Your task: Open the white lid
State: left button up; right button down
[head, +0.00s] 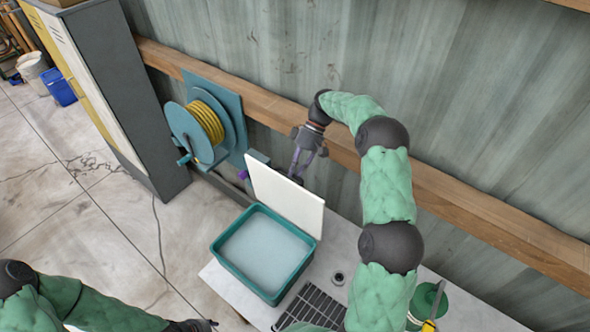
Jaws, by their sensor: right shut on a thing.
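The white lid (284,196) stands raised, close to upright, along the back edge of a teal tub (226,266). The tub is open on top and a pale grey-blue surface shows inside it. My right gripper (298,174) reaches down from the wall side and is shut on the lid at its top edge. Its fingertips are partly hidden behind the lid. My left gripper (205,325) is at the bottom edge of the picture, cut off, away from the tub; its fingers are too little seen to judge.
The tub is on a light table (334,250) with a dark drain grille (312,306) and a green container (424,304) at right. A hose reel (196,128) hangs on the wall behind. A wooden rail (455,202) runs along the wall. A grey cabinet (125,90) stands at left.

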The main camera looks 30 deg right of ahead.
jog(key=shift+s+a+f, duration=0.15)
jog(key=shift+s+f, duration=0.15)
jog(key=shift+f, duration=0.5)
jog(key=c, duration=1.4)
grip_release()
jog(key=shift+o, duration=1.4)
jog(key=shift+w, duration=0.1)
jog(key=v, duration=1.2)
jog(key=shift+w, duration=0.3)
